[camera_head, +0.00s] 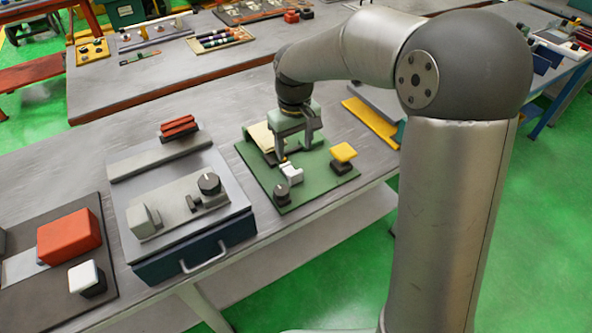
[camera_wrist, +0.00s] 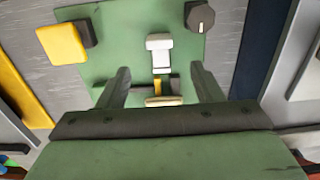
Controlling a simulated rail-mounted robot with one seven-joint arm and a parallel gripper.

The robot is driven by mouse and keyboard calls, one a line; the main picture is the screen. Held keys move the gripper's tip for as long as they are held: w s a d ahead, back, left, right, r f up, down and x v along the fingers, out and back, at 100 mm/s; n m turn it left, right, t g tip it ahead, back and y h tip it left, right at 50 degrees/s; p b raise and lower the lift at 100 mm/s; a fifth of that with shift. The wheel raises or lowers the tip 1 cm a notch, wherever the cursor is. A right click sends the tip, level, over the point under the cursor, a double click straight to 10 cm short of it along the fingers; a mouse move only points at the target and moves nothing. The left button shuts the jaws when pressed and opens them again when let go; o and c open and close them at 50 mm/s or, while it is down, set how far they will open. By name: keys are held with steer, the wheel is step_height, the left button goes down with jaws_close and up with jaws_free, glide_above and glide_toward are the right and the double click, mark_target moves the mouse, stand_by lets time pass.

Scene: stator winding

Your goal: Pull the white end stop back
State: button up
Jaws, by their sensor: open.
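The white end stop (camera_head: 291,173) stands on the green plate (camera_head: 246,158), between a dark knob and a yellow block. In the wrist view the white end stop (camera_wrist: 160,45) is a T-shaped block ahead of the fingertips, near the middle line between them. My gripper (camera_head: 296,146) is above the plate, with its fingers pointing down behind the end stop. In the wrist view my gripper (camera_wrist: 160,72) is open, one finger on each side, with nothing clearly held. A small dark and yellow piece and a cream piece (camera_wrist: 163,101) show between the fingers, partly hidden by the gripper body.
The yellow block (camera_head: 344,153) and dark knob (camera_head: 281,194) flank the end stop on the plate. To the left stands a grey-topped fixture (camera_head: 185,235) with a drawer handle. A yellow bar (camera_head: 370,122) lies right of the plate. Bare grey table shows between fixtures.

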mark_target(295, 171)
step_height(295, 171, down, 11)
steer(key=shift+r+p, duration=0.2)
steer(key=shift+p, duration=0.2)
